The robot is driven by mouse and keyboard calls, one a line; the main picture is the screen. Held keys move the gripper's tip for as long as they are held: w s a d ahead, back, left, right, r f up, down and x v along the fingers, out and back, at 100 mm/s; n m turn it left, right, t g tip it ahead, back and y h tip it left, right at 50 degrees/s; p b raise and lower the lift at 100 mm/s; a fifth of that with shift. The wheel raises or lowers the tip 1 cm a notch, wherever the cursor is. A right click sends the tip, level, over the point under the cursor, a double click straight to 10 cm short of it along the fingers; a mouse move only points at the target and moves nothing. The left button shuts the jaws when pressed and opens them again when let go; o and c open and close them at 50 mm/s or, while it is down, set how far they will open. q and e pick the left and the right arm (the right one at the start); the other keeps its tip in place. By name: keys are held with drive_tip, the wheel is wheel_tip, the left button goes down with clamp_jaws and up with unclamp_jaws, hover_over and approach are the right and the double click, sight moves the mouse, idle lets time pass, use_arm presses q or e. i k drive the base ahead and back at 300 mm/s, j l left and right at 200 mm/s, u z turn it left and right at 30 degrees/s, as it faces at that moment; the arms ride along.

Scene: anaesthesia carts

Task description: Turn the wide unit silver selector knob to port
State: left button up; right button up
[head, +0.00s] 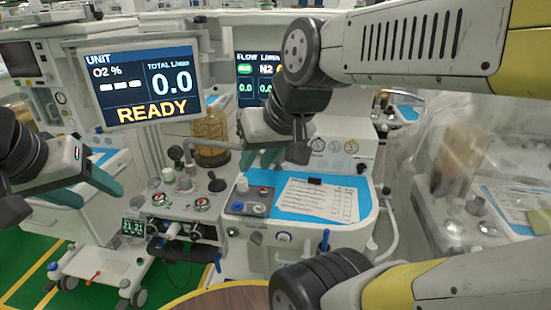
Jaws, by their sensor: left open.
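A white unit with a blue work surface (352,193) stands in the middle, and its front panel carries small round controls. A greyish round control (254,237) sits on that panel. It is too small to tell whether it is the silver selector knob or which way it points. My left gripper (96,188) is open and empty at the left, with teal fingers, left of the units' controls. My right gripper (262,158) points down above the back left of the blue surface. Its teal fingertips are partly hidden, and I cannot tell how far apart they are.
A screen reading READY (140,86) stands at the upper left. A panel with knobs and gauges (187,195) lies between my grippers. A printed sheet (318,200) lies on the blue surface. A brown round tabletop (235,299) is in front. Green floor (45,262) shows at the lower left.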

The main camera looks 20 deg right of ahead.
sight(256, 236)
drive_tip(key=k+z, duration=0.2)
drive_tip(key=z, duration=0.3)
drive_tip(key=k+l+z, duration=0.1)
drive_tip(key=z, duration=0.4)
drive_tip(key=k, duration=0.05)
